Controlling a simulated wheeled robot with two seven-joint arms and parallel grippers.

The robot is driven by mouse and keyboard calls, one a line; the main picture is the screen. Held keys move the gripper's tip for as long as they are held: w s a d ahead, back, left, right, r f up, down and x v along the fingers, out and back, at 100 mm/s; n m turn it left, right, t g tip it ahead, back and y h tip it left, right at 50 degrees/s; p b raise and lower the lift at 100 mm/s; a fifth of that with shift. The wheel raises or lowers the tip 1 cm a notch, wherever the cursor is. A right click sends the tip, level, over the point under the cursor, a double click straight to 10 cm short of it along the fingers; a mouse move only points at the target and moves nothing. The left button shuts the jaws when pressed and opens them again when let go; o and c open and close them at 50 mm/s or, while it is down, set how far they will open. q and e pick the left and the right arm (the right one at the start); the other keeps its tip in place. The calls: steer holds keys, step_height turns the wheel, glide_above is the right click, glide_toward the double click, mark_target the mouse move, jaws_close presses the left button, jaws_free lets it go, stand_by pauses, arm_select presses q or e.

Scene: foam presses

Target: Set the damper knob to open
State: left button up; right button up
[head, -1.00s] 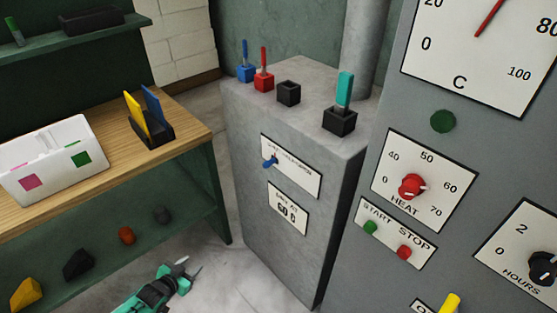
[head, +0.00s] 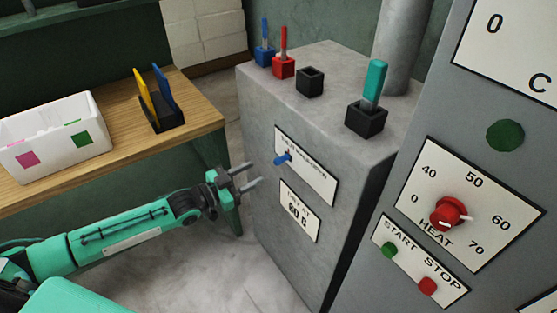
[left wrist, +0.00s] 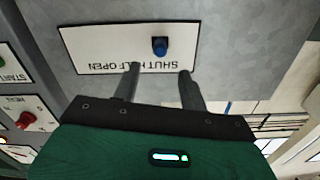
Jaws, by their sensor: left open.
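The damper knob is a small blue knob (head: 283,159) near the left end of a white label plate (head: 318,181) on the front of a grey metal box. In the left wrist view the plate (left wrist: 85,50) is upside down, and the knob (left wrist: 160,45) stands on the side of the word SHUT; OPEN is at the other end. My left gripper (head: 250,176) is open and empty, a short way left of the knob and apart from it. In the left wrist view its fingers (left wrist: 160,76) point toward the plate. My right gripper is not in view.
The box top (head: 335,75) carries several small holders. A grey panel with a red heat knob (head: 447,213) stands at right. A wooden bench (head: 195,122) with a white bin (head: 55,140) is at left.

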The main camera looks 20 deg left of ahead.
mark_target(275, 163)
arm_select(q)
steer(key=p+x, duration=0.1)
steer(key=x, duration=0.8)
steer(key=shift+w+d, duration=0.2)
steer(key=shift+w, duration=0.1)
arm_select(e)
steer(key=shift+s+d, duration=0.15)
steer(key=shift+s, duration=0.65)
arm_select(q)
steer(key=shift+c, duration=0.2)
jaws_close()
steer(key=shift+d, duration=0.15)
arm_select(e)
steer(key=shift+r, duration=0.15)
